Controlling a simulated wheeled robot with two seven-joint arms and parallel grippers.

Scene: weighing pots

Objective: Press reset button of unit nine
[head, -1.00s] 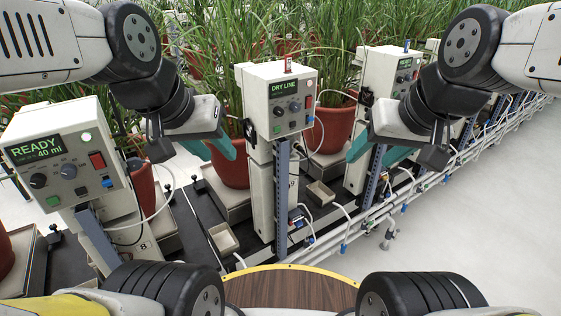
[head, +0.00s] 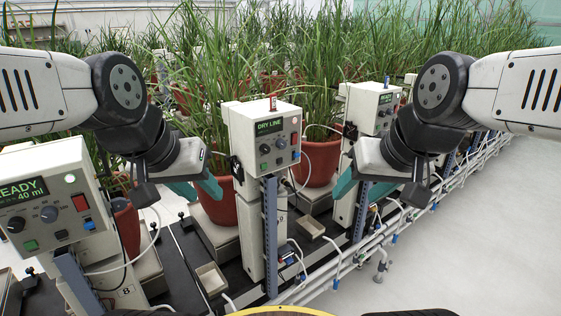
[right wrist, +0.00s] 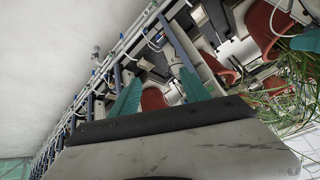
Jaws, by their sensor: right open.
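Unit nine (head: 242,140) is a cream box on a post, with a small "9" faintly legible on it. Its green screen (head: 269,126) reads "DRY LINE". Its front has two knobs, a red rocker switch (head: 294,138), a blue button (head: 296,156) and a green button (head: 264,167); button labels are too small to read. My left gripper (head: 196,189), with teal fingers, is open and empty, left of the unit and nearer to me. My right gripper (head: 362,190) is open and empty, right of the unit; its spread fingers show in the right wrist view (right wrist: 160,90). Neither touches the unit.
Unit eight (head: 40,180), reading "READY 40 ml", stands at the left. Another unit (head: 367,110) stands behind right. Potted plants (head: 215,205) crowd behind. White pipes and hoses (head: 335,262) run along the bench's right edge. The floor (head: 460,250) at right is clear.

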